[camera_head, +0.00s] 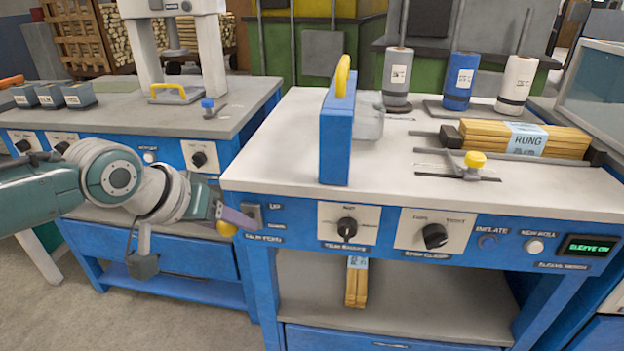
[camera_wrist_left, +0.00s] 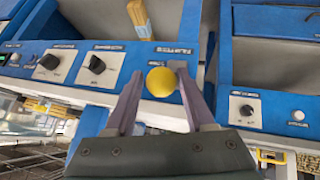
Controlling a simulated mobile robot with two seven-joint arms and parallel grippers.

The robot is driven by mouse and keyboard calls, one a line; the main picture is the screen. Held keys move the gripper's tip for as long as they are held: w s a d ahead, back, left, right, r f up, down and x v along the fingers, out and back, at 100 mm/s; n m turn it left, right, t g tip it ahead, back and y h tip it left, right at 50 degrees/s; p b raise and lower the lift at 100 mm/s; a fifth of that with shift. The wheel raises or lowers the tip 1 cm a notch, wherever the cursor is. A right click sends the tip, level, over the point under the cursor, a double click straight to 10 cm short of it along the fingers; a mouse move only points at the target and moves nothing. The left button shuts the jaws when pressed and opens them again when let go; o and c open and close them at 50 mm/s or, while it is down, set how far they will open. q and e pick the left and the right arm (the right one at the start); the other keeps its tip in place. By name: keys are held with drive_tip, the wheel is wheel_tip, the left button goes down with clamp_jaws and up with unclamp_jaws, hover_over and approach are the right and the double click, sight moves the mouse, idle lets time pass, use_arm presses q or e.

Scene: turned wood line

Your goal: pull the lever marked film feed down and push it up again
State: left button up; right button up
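The lever shows as a yellow ball knob (camera_head: 227,229) at the left end of the blue front panel. A grey plate (camera_head: 252,216) marked UP sits beside it, with small, blurred lettering below. In the left wrist view the yellow ball (camera_wrist_left: 161,82) lies between the fingertips, close to the right-hand finger, with a narrow gap on the other side. My left gripper (camera_head: 231,216) reaches in from the left, its fingers apart around the knob. The lever's arm is mostly hidden behind the fingers and ball. My right gripper is not in view.
Dark dials (camera_head: 347,227) and a green display (camera_head: 590,246) sit farther right on the same panel. A blue guard with a yellow handle (camera_head: 342,78) and wrapped rungs (camera_head: 525,138) are on the bench top. A second blue bench (camera_head: 130,125) stands left, behind my arm.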

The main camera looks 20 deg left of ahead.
use_arm(q)
drive_tip(key=shift+o, duration=1.1)
drive_tip(key=shift+s+f, duration=0.15)
drive_tip(key=shift+f, duration=0.05)
drive_tip(key=p+v, duration=0.4)
drive_tip(key=v, duration=0.6)
drive_tip(key=shift+p, duration=0.35)
drive_tip(key=shift+d, duration=0.1)
